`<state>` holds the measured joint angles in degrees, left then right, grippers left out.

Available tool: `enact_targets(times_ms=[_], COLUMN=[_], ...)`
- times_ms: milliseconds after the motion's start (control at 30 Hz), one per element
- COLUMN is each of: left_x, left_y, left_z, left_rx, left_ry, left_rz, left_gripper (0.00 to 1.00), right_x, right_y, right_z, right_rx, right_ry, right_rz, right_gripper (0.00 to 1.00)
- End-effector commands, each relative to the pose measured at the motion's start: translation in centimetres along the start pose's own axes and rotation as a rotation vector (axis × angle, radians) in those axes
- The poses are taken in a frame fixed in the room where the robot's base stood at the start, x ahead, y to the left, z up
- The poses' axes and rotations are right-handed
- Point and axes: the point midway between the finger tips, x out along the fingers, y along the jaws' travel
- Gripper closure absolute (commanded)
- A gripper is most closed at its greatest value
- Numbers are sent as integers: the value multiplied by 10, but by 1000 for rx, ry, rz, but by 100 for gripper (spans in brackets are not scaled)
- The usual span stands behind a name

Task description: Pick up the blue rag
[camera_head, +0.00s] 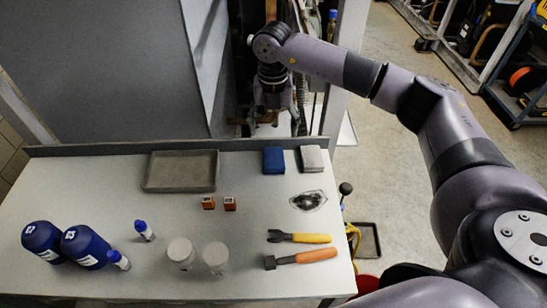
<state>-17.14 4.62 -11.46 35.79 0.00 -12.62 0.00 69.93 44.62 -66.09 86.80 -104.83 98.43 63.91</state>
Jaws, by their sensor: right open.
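The blue rag (273,161) is a small folded block lying near the back edge of the white table, right of its middle. A similar light grey folded rag (312,159) lies right beside it. My right gripper (268,116) is up beyond the table's back edge, behind the blue rag in the picture and apart from it. It is open, with no object seen in it; its fingers are small and dark against the background. My left gripper is not in view.
The table (110,190) has a raised back edge and holds a grey tray (181,171), small orange boxes (229,203), blue bottles (85,246), pale jars (215,256), orange- and yellow-handled tools (300,238) and a stained cloth (308,201). A grey panel (110,60) stands behind.

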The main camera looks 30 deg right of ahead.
Motion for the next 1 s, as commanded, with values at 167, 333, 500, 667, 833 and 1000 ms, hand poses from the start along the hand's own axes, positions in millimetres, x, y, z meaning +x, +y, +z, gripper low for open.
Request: enact_targets(times_ms=[167,333,500,667,833,1000], left_x=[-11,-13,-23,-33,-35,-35], left_y=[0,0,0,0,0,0], left_z=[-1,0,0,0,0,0], left_rx=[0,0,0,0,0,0], left_ry=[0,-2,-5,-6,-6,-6], left_rz=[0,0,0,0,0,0], left_gripper=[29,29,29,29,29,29], right_x=[33,49,61,87,102,103], right_y=[0,0,-1,-1,0,-1], right_z=[-1,0,-3,-6,-4,-4], right_rx=[0,0,-1,1,0,0], right_ry=[4,0,4,5,0,0], right_rz=[-2,1,-2,-2,1,1], right_gripper=[25,25,25,25,25,25])
